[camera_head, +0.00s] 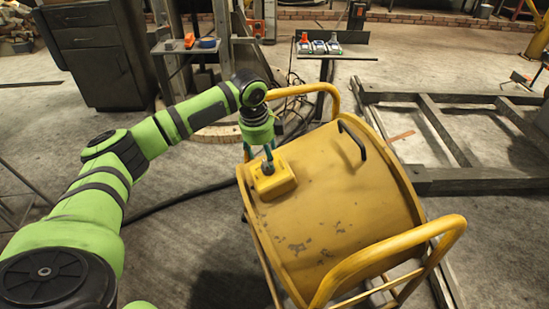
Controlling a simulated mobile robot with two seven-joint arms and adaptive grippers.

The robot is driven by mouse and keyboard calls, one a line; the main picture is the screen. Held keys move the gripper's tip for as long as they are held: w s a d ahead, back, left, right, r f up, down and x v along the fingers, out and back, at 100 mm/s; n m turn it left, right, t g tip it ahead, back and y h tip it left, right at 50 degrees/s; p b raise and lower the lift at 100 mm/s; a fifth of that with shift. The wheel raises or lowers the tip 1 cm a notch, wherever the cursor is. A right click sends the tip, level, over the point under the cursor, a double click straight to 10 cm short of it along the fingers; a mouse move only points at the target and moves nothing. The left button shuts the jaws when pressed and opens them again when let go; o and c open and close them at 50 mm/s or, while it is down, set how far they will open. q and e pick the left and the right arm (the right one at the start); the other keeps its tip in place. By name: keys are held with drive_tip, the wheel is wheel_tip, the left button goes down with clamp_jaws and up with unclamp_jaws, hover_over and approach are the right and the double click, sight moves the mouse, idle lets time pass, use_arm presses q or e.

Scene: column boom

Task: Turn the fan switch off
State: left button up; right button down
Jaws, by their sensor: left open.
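The fan is a big yellow drum (345,215) in a tubular frame, in the middle and right of the head view. A small yellow switch box (280,184) sits on the upper left of its curved casing. My left gripper (259,158) points down at this box from above, with its fingers open. One dark fingertip area is over or on the top of the box. I cannot tell whether it touches. The switch itself is mostly hidden by the fingers, and its position cannot be read. My right gripper is not in view.
A black handle (352,138) and yellow frame rails (395,255) stick out around the drum. A dark metal frame (450,135) lies on the floor to the right. A grey drawer cabinet (98,55) and small tables with tools stand behind. A dark cable (180,199) runs left of the fan.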

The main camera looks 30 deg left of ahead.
sight(266, 163)
use_arm(q)
drive_tip(key=shift+w+a+r, duration=0.2)
drive_tip(key=shift+a+r, duration=0.2)
drive_tip(key=shift+w+f, duration=0.1)
drive_tip(key=shift+f, duration=0.1)
drive_tip(key=x, duration=0.5)
drive_tip(key=shift+f, duration=0.35)
drive_tip(key=shift+w+f, duration=0.1)
drive_tip(key=shift+f, duration=0.2)
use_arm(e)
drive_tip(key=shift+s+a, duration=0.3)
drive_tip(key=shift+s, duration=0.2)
use_arm(q)
drive_tip(key=c, duration=1.1)
